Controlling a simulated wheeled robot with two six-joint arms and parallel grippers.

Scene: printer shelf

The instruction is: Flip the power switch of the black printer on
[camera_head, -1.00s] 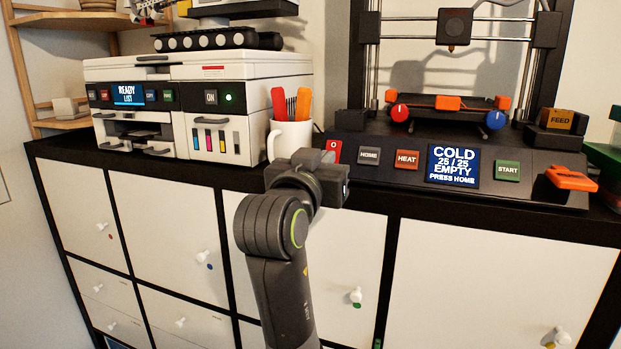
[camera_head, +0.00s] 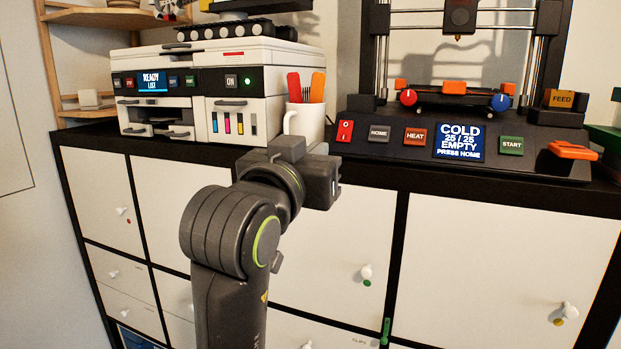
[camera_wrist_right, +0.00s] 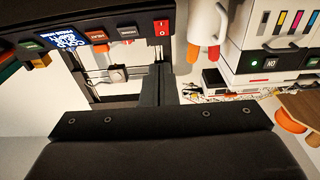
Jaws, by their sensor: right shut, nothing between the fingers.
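The black printer (camera_head: 400,158) stands on the shelf top at the right. Its power switch (camera_head: 345,131) is a red rocker at the left end of its front panel, and it also shows in the wrist view (camera_wrist_right: 162,27). The printer's screen (camera_head: 459,141) is lit and reads COLD, 25/25, EMPTY, PRESS HOME. My right gripper (camera_head: 322,178) is in front of the shelf edge, below and left of the switch, apart from it. Its fingers (camera_wrist_right: 160,85) are shut together and empty in the wrist view. My left gripper is not in view.
A white printer (camera_head: 275,72) with a green light is farther left. HOME (camera_head: 379,133), HEAT (camera_head: 415,137) and START (camera_head: 511,146) buttons are right of the switch. White cabinet doors lie below.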

